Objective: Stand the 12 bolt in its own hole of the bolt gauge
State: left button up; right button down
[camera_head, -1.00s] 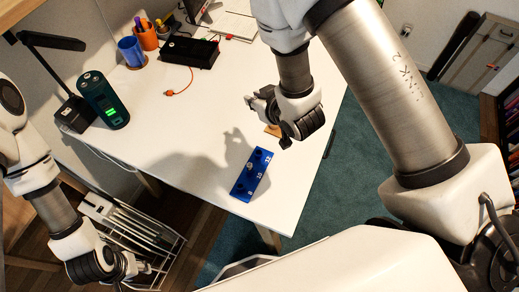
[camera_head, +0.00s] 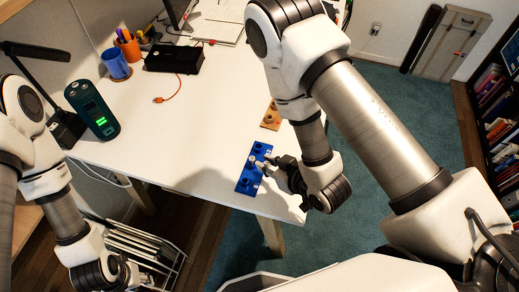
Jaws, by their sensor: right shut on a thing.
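The blue bolt gauge (camera_head: 247,178) lies on the white table near its front edge, with dark holes and white numbers. A small pale bolt-like thing (camera_head: 252,159) shows at its middle; I cannot tell how deep it sits. My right gripper (camera_head: 265,167) is low beside the gauge's right side, its fingertips reaching over that edge. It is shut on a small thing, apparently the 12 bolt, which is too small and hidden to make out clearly. My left gripper (camera_head: 130,274) hangs at the lower left, away from the table top; its jaws are unclear.
A wooden block (camera_head: 270,119) stands behind the gauge, partly hidden by my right arm. A dark green device (camera_head: 93,109), a black box (camera_head: 174,59), an orange cable and pen cups are farther back. The table's middle is clear. A wire rack (camera_head: 150,245) is below.

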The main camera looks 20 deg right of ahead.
jog(key=w, duration=0.1)
jog(key=w+f+b, duration=0.1)
jog(key=w, duration=0.1)
jog(key=shift+d, duration=0.1)
jog(key=shift+w+d+r+p, duration=0.1)
jog(key=shift+w+r+p, duration=0.2)
jog(key=shift+w+p, duration=0.2)
jog(key=shift+w+r+p, duration=0.25)
jog(key=shift+w+p, duration=0.1)
jog(key=shift+w, duration=0.15)
jog(key=w, duration=0.3)
jog(key=w+d+f+p, duration=0.1)
jog(key=w, duration=0.1)
jog(key=shift+w, duration=0.15)
notch_tip(320, 180, down, 3)
jog(key=shift+w+a+f+p, duration=0.15)
jog(key=shift+p, duration=0.35)
jog(key=shift+f, duration=0.35)
pick_arm(q)
jog(key=shift+r, duration=0.3)
pick_arm(e)
jog(key=c, duration=1.1)
grip_release()
